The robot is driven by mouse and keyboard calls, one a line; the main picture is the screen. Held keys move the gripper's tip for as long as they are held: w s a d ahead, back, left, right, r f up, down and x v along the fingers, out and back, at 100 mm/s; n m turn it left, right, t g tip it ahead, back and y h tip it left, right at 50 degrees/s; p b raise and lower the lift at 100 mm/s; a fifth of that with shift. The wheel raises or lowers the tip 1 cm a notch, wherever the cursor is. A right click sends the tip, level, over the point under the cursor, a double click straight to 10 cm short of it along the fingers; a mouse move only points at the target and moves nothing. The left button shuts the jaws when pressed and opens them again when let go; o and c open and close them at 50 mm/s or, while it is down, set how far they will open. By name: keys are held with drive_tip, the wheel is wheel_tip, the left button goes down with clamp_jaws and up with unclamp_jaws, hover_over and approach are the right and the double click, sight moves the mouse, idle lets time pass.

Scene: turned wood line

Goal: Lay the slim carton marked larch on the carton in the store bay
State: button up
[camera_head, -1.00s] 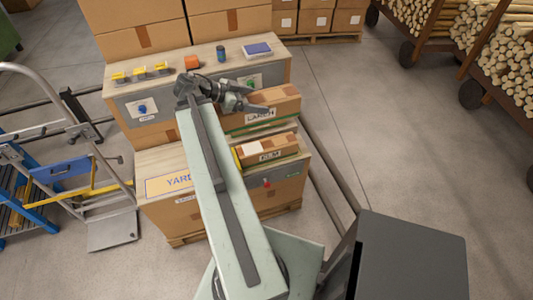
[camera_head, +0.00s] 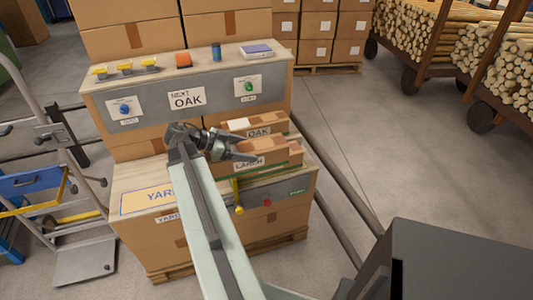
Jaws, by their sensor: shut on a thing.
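The slim brown carton marked LARCH (camera_head: 275,160) is in the jaws of my gripper (camera_head: 247,150), over the right part of the lower bench. Its label faces the front. I cannot tell whether it rests on anything. A second brown carton marked OAK (camera_head: 259,132), with a white patch on top, sits just behind it. The carton marked ELM from the earlier frame does not show now; the larch carton covers that area. A green edge (camera_head: 268,177) runs below the larch carton. A small green label (camera_head: 298,192) is on the bench front; its text is too small to read.
A yellow-outlined YARD panel (camera_head: 150,199) lies left on the bench. A yellow lever (camera_head: 237,198) and a red button (camera_head: 266,203) are in front. The shelf behind has a NEXT OAK sign (camera_head: 186,99).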

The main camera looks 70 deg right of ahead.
drive_tip(key=s+d+f+b, duration=0.1)
drive_tip(key=d, duration=0.4)
drive_tip(key=s+d+f+b, duration=0.1)
drive_tip(key=d+f+b, duration=0.1)
drive_tip(key=d, duration=0.2)
drive_tip(key=s+d+f+b, duration=0.1)
drive_tip(key=d+f+b, duration=0.1)
drive_tip(key=d, duration=0.3)
drive_tip(key=shift+d+f, duration=0.2)
drive_tip(key=shift+d, duration=0.15)
drive_tip(key=o, duration=1.8)
drive_tip(key=shift+r, duration=0.1)
drive_tip(key=shift+r, duration=0.1)
